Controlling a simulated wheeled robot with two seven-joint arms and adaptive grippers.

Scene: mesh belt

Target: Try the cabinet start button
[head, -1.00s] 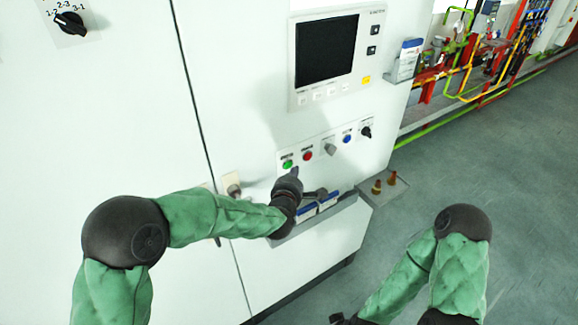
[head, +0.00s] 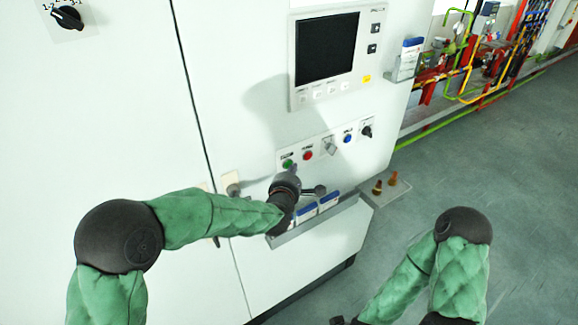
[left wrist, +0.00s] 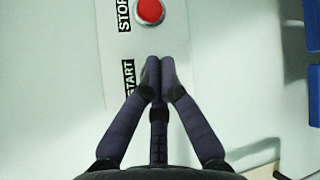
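The green start button (head: 287,164) is at the left end of the control strip on the white cabinet (head: 235,80). My left gripper (head: 294,170) is at the panel just below and right of this button. In the left wrist view my left gripper (left wrist: 158,63) has its two dark fingers together, with nothing seen between them. The START label (left wrist: 129,79) is left of the fingertips and the red stop button (left wrist: 150,10) is above them. The green button does not show there. Contact cannot be told. A dark bit of my right gripper (head: 338,320) shows at the bottom edge.
A red button (head: 307,155), a blue button (head: 347,137) and a black knob (head: 367,131) share the strip. A screen (head: 327,50) is above. A tray (head: 325,222) with blue-white boxes juts out below the strip. The floor at right is open.

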